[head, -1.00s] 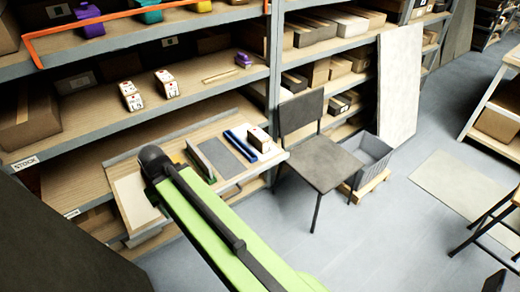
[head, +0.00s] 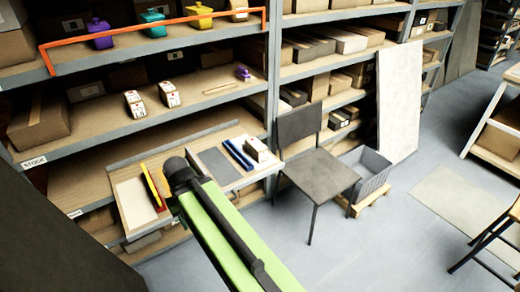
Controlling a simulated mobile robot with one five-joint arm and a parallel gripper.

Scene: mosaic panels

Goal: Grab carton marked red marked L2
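Two small white cartons with red marks stand on the middle shelf, the left carton (head: 134,104) and the right carton (head: 169,94), a small gap apart. Their lettering is too small to read, so I cannot tell which is L2. A third pale carton (head: 256,150) with a dark reddish mark sits at the right end of the sloped lower board (head: 215,131). My green arm rises from the bottom, its black joint in front of this board. My gripper and its fingers do not show, and nothing held is visible.
An orange rail (head: 155,29) fronts purple, teal and yellow containers on the upper shelf. A purple item (head: 243,72) lies right of the cartons. Red and yellow strips (head: 152,187) and a blue bar (head: 238,155) lie on the board.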

